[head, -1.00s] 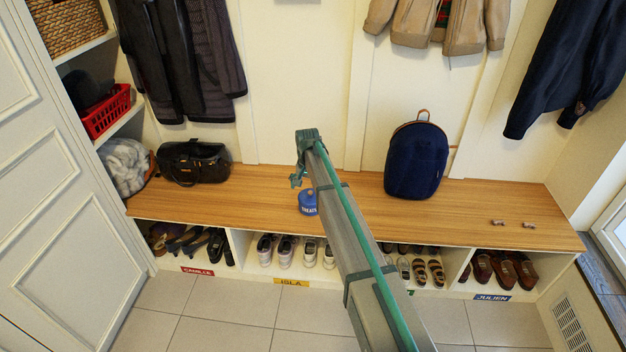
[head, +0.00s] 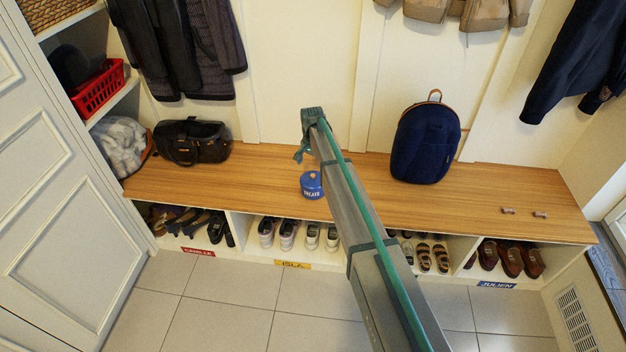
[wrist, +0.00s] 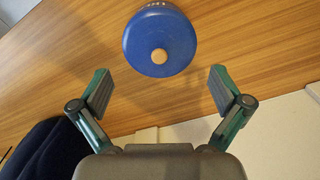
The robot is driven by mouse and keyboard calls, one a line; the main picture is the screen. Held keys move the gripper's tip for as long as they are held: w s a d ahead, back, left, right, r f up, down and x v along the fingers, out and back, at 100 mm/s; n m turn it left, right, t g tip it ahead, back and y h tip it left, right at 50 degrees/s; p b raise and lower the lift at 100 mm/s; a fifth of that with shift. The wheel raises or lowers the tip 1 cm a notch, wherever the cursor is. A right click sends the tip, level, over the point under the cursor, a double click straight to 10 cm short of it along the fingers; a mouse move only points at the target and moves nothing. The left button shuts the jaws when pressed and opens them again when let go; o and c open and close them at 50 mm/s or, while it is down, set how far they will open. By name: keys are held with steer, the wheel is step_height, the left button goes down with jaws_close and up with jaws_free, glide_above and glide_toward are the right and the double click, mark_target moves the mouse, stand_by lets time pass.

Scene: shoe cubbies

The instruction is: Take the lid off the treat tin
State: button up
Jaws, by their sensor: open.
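The treat tin (head: 311,188) is a small blue tin with white lettering, standing on the wooden bench top (head: 270,181). Its round blue lid (wrist: 160,42) with a pale round knob (wrist: 159,56) is on it, seen from above in the wrist view. My gripper (wrist: 157,88) is open and empty. In the wrist view its two fingers are spread wide, below the tin in the picture, with bare wood between them and the lid. In the head view my gripper (head: 302,154) shows small above the tin, partly hidden by my arm.
A dark blue backpack (head: 425,141) stands on the bench right of my arm, and a black handbag (head: 192,142) at left. Shoes (head: 288,235) fill the cubbies below. Bench around the tin is clear.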

mark_target(313, 175)
steer(key=shift+w+d+f, duration=0.1)
steer(key=shift+f, duration=1.2)
steer(key=shift+w+d+f, duration=0.1)
steer(key=shift+f, duration=1.2)
steer(key=shift+s, duration=0.1)
steer(key=c, duration=1.5)
